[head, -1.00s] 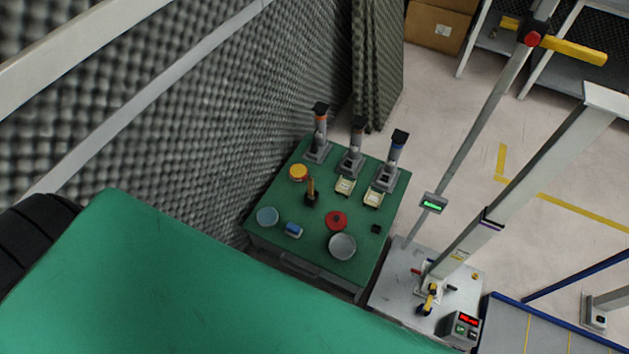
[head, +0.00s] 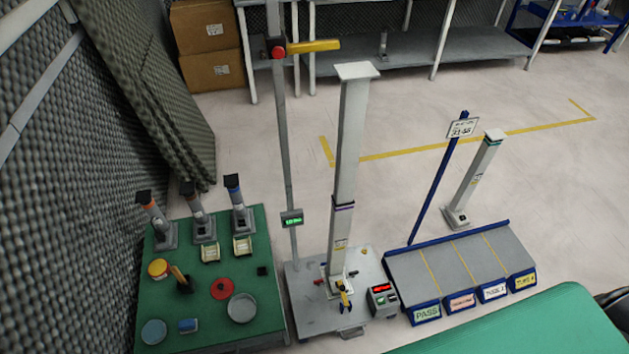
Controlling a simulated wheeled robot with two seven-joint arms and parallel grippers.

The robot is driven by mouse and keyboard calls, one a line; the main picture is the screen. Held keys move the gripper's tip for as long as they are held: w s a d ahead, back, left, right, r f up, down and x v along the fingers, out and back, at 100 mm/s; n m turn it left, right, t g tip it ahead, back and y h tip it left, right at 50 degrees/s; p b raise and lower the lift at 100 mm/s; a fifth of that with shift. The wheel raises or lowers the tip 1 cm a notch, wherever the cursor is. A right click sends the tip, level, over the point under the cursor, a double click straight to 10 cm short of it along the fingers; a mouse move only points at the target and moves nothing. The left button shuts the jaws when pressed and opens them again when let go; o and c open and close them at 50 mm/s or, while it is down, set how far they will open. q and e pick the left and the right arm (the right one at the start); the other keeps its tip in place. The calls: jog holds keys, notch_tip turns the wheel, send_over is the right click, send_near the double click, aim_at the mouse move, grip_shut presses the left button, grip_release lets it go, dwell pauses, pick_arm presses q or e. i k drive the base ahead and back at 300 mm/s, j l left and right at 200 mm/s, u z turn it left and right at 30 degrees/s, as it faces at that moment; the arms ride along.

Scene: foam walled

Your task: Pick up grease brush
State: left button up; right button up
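The likely grease brush (head: 179,273) is on the green-topped table at the left of the head view. Its tan handle stands up, tilted a little, from a small dark pot or base (head: 185,287). I cannot tell whether its bristles are inside the pot or hidden behind it. Neither of my grippers is in view.
Foam walls border the left.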

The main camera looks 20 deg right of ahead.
aim_at(174, 270)
jog(key=i+u, duration=0.35)
jog(key=i+l+u, duration=0.15)
jog(key=u, duration=0.2)
